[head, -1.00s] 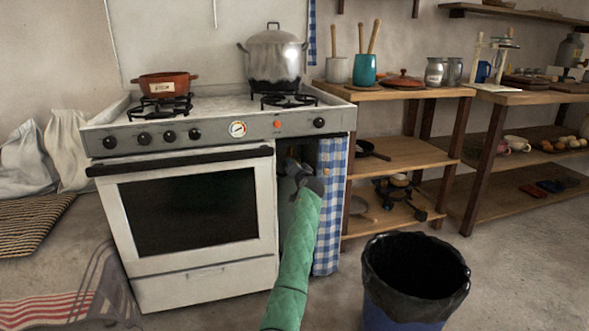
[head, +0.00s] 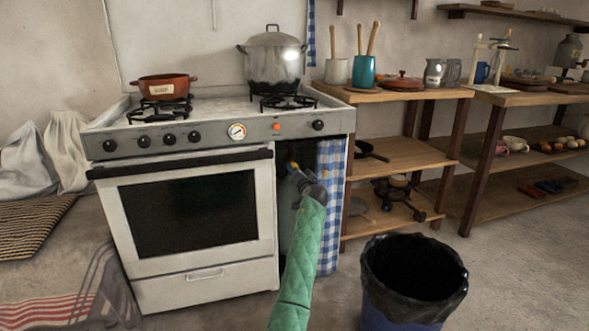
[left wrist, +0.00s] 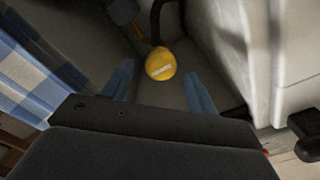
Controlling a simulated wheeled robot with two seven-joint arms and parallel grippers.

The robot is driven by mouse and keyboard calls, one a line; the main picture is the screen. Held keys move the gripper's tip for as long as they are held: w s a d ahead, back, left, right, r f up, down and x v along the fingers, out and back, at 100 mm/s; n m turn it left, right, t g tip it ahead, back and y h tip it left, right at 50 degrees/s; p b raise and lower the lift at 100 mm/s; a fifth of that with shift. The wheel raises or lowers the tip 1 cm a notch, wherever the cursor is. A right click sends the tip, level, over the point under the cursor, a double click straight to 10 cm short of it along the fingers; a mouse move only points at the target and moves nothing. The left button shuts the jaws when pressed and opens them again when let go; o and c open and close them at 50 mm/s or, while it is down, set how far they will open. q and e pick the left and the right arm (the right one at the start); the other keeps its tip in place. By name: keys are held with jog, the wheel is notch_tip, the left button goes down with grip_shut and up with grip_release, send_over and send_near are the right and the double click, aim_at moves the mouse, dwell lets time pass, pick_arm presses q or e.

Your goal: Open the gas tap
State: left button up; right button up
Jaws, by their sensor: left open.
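The gas tap's round yellow knob (left wrist: 160,62), with a white mark across it, shows in the left wrist view; a dark hose or pipe runs behind it. In the head view a small bit of yellow (head: 293,166) shows in the dark opening beside the oven. My left gripper (head: 303,181) reaches into this opening. In the left wrist view its two blue fingers (left wrist: 159,74) are apart, one on each side of the knob as seen from the camera. I cannot tell whether they touch it. My right gripper is not in view.
The white stove (head: 190,220) bounds the opening on the left and a blue checked curtain (head: 331,205) on the right. A wooden shelf unit (head: 400,155) stands to the right. A bin with a black liner (head: 413,268) stands on the floor at front right.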

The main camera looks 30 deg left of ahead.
pick_arm(q)
jog(key=shift+p+v, duration=0.35)
jog(key=shift+v, duration=1.55)
